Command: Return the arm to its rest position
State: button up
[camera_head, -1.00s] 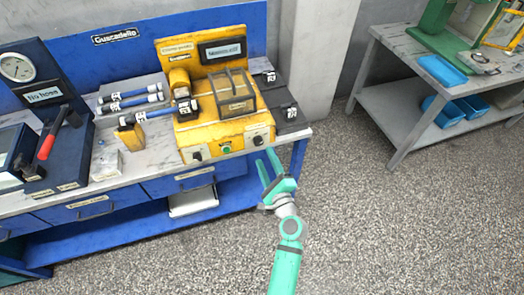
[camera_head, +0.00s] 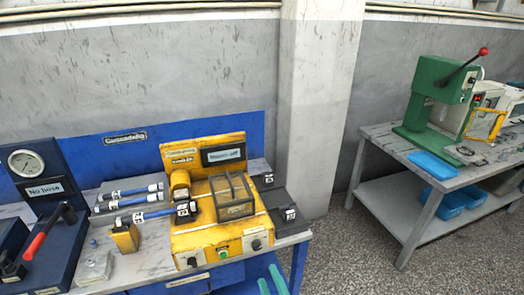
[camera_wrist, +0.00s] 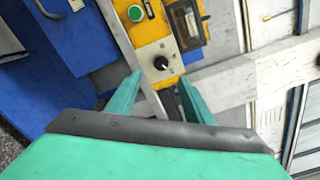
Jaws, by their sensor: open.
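My gripper (camera_head: 272,283) shows only as teal fingertips at the bottom edge of the head view, in front of the workbench's right end. In the wrist view the two teal fingers (camera_wrist: 155,97) are apart with nothing between them. The yellow hydraulic machine (camera_head: 202,243) stands on the bench beyond the fingers, apart from them as far as I can tell. Its black knob (camera_wrist: 161,62) and green button (camera_wrist: 135,13) show ahead of the fingers in the wrist view. The rest of my arm is out of the head view.
Several blue hoses (camera_head: 133,204) lie on the blue workbench (camera_head: 140,275), left of the machine. A gauge panel with a red-handled lever (camera_head: 40,235) stands at far left. A second table (camera_head: 400,170) with a green press (camera_head: 433,110) stands right. Open floor (camera_head: 340,235) lies between.

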jog(key=s+f+n+g+h, duration=0.1)
jog(key=s+f+n+h, duration=0.25)
jog(key=s, duration=0.65)
jog(key=s+f+n+g+h, duration=0.2)
jog(key=s+f+n, duration=0.25)
jog(key=s, duration=0.55)
jog(key=s+a+r+n, duration=0.1)
jog(key=s+r+n, duration=0.4)
jog(key=s, duration=0.3)
jog(key=s+a+r+n+t, duration=0.1)
jog(key=s+a+r+n, duration=0.1)
jog(key=s+r+n, duration=0.3)
jog(key=s+n, duration=0.2)
jog(key=s, duration=0.2)
jog(key=shift+a+n, duration=0.15)
jog(key=shift+n, duration=0.15)
